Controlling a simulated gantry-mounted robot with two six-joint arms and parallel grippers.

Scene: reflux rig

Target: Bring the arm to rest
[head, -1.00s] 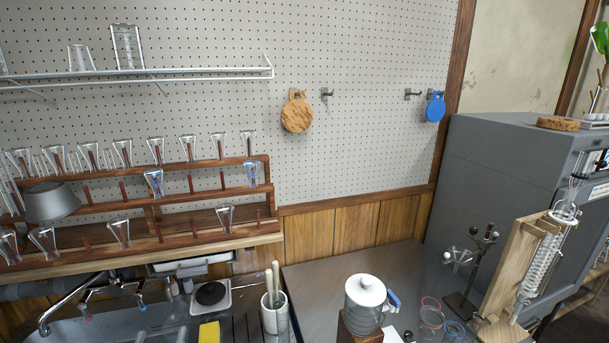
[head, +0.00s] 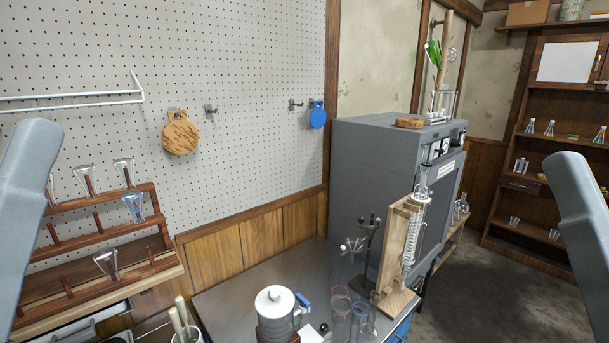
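Parts of both my arms show in the head view, one grey link at the left edge and one at the right edge. Neither of my grippers is in view, so I cannot see whether they are open, shut or holding anything. The reflux rig, a wooden stand (head: 387,267) with a glass coiled condenser (head: 411,236), stands upright at the right end of the steel bench (head: 235,290). Neither visible arm link appears to touch it.
A wooden drying rack (head: 75,236) holds flasks at left. A large grey cabinet (head: 375,165) stands behind the rig. Open floor (head: 490,290) lies at right.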

